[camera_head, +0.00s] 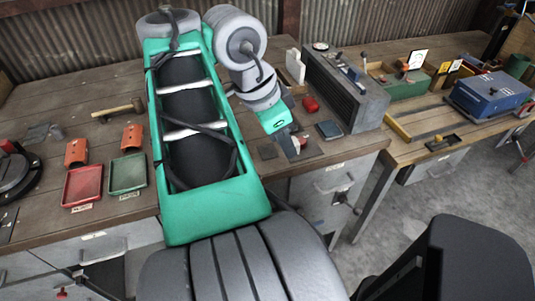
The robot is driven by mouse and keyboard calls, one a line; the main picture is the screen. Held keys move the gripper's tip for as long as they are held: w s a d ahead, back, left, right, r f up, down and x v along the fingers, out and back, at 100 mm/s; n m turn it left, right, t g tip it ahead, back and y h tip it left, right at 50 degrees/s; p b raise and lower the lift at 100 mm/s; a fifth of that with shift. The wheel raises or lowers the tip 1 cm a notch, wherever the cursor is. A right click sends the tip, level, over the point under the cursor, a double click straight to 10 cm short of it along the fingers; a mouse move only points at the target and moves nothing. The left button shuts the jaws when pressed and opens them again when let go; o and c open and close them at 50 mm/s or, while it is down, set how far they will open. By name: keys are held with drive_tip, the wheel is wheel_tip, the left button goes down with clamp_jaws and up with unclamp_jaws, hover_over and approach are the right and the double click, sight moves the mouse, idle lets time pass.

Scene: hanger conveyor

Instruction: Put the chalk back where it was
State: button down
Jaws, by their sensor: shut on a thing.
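My gripper (293,146) is low over the front part of the wooden workbench, right of my green arm link. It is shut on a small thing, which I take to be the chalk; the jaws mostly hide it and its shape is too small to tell. No other piece of chalk can be made out.
A long dark grey ribbed box (345,92) stands right of the gripper. Red (83,186) and green (127,173) trays, orange blocks and a hammer (119,110) are on the left. A blue box (487,94) sits on the right bench. My arm hides the middle of the bench.

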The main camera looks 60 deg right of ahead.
drive_tip(key=w+d+f+b, duration=0.2)
drive_tip(key=w+d+f, duration=0.1)
drive_tip(key=w+d+f+b, duration=0.2)
drive_tip(key=w+d+f, duration=0.1)
drive_tip(key=f, duration=0.1)
drive_tip(key=w+d+f+b, duration=0.3)
drive_tip(key=shift+w+d+f, duration=0.15)
drive_tip(key=shift+w+f, duration=0.25)
drive_tip(key=shift+f+b, duration=0.65)
drive_tip(key=shift+f, duration=0.45)
drive_tip(key=shift+f, duration=0.2)
drive_tip(key=c, duration=1.1)
unclamp_jaws()
drive_tip(key=shift+c, duration=0.2)
